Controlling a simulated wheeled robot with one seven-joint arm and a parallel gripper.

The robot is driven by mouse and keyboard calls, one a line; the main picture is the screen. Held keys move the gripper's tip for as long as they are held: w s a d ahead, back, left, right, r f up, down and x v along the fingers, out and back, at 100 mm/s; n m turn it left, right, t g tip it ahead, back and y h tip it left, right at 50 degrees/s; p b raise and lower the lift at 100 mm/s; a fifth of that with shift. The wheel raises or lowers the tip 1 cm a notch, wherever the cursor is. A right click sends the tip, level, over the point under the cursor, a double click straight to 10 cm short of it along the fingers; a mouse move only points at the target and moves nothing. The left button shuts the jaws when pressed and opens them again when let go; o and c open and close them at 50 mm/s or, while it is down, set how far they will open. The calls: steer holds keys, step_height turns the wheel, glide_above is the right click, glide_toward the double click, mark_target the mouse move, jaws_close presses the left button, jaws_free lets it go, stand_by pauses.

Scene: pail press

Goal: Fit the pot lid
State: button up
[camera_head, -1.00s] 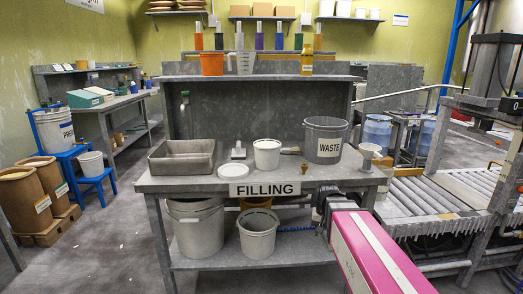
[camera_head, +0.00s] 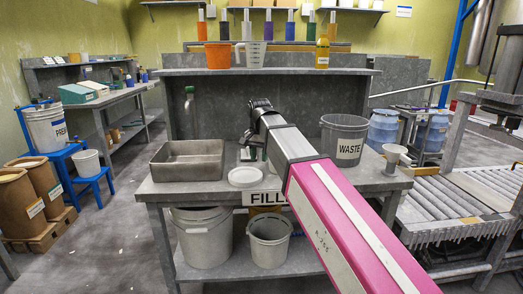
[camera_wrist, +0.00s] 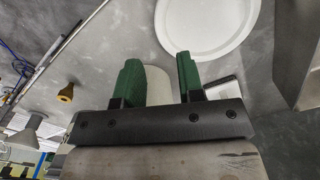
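The round white lid (camera_head: 246,176) lies flat near the front edge of the filling table, left of my arm. It also shows at the top of the wrist view (camera_wrist: 203,22). A pale pot (camera_wrist: 157,86) shows between and beyond the green fingers of my gripper (camera_wrist: 160,80). The fingers are apart, so my gripper is open; whether they reach around the pot I cannot tell. In the head view my arm hides most of the pot and the fingertips.
A steel tray (camera_head: 187,172) stands at the left on the filling table (camera_head: 163,190). A grey WASTE bucket (camera_head: 344,138) and a funnel (camera_head: 393,155) stand at the right. A wooden-coloured knob (camera_wrist: 66,92) shows in the wrist view. A roller conveyor (camera_head: 440,205) is beyond the table's right end.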

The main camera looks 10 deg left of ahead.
mark_target(259, 176)
steer(key=shift+w+f, duration=0.1)
steer(key=shift+w, duration=0.15)
step_height(259, 176, down, 8)
steer(key=shift+r, duration=0.1)
steer(key=shift+c, duration=0.3)
steer(key=shift+r, duration=0.1)
jaws_close()
